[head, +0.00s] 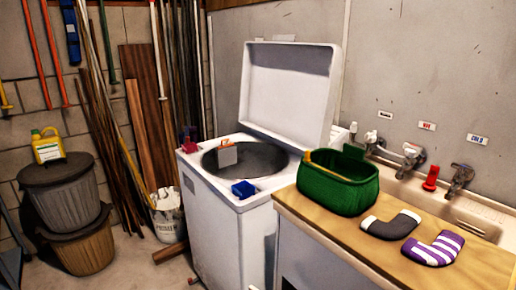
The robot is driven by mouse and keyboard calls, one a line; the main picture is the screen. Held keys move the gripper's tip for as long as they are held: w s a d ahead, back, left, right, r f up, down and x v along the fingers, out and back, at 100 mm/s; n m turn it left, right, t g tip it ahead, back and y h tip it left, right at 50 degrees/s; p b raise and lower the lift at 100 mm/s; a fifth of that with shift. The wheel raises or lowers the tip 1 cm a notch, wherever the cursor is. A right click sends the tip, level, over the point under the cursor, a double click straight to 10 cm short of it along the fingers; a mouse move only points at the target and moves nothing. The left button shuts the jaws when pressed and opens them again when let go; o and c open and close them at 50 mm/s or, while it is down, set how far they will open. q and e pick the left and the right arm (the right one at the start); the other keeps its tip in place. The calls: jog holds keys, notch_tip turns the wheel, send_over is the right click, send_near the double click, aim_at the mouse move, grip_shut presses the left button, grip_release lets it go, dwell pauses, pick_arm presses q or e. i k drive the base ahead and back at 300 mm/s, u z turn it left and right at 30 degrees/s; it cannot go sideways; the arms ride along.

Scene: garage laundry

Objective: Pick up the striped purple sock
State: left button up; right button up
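The striped purple sock (433,248) lies flat on the wooden counter at the right. It is purple with white stripes. A dark grey sock (391,224) with a light toe or cuff lies just to its left, very close to it. Neither of my grippers shows in the head view.
A green basket (338,184) stands on the wooden counter (345,235) left of the socks. Behind are a sink (470,215) and taps (412,158). An open-lidded white washing machine (225,225) stands left of the counter. Bins (62,195) and poles are at the far left.

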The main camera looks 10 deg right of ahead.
aim_at(446, 247)
jog(key=z, duration=1.55)
